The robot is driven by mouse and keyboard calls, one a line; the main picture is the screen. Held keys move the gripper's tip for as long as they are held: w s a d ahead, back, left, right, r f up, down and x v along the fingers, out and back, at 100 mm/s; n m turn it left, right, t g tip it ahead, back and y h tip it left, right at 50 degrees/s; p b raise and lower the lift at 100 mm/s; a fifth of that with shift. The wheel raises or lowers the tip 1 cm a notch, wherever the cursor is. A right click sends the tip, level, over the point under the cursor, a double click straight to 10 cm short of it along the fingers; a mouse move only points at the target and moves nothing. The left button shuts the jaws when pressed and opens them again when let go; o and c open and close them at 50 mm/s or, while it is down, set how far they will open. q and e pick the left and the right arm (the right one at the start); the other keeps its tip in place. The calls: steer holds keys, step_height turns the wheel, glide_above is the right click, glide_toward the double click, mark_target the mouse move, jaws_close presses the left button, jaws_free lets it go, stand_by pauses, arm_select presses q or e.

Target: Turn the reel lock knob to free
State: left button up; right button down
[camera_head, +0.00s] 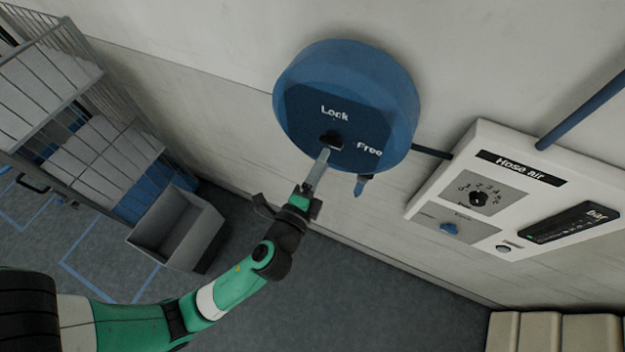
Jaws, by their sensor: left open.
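The blue round hose reel (349,75) is mounted on the wall. Its dark face carries the words Lock, above, and Free, at the lower right. The small black reel lock knob (331,137) sits between these labels, and its pointer direction is too small to tell. My left gripper (324,155) reaches up from below, with its fingertips at the lower edge of the knob. It is open. The fingers partly cover the knob, and I cannot tell whether they touch it. My right gripper is not in view.
A white Hose air panel (437,204) with a dial, a blue knob and a bar display is on the wall at the right. A blue nozzle (362,185) hangs under the reel. A grey bin (178,228) and a wire rack (50,85) stand at the left.

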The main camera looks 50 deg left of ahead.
arm_select(q)
steer(key=b+v, duration=0.1)
steer(key=v, duration=0.5)
steer(key=shift+s, duration=0.1)
